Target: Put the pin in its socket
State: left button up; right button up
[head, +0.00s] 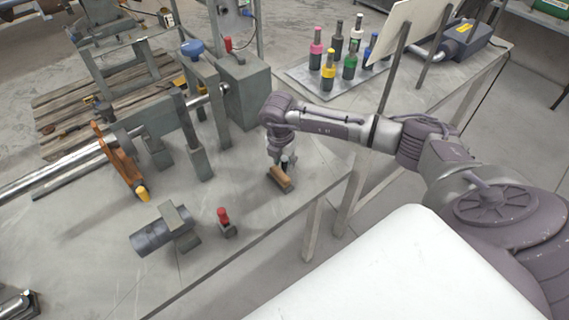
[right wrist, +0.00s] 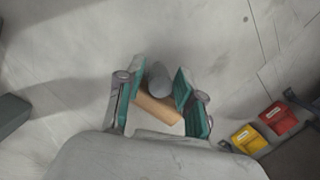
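In the head view, my right gripper (head: 284,158) points down over the table at a brown wooden piece (head: 281,179) with a dark upright peg at its top. In the right wrist view, a grey round-topped peg (right wrist: 159,78) and the wooden piece (right wrist: 160,108) show between the fingers of my right gripper (right wrist: 160,75). The fingers look apart, with a narrow gap on each side of the peg; contact is hard to judge. Which piece is the task's pin, and its socket, I cannot tell for sure. My left gripper is not in view.
A yellow-tipped part (head: 142,193) is at the orange bracket (head: 120,165). Several coloured bottles (head: 330,72) stand on a tray at the back. Steel uprights (head: 198,125) rise left of the gripper.

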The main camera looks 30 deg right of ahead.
grip_shut()
jog(key=shift+r, duration=0.15)
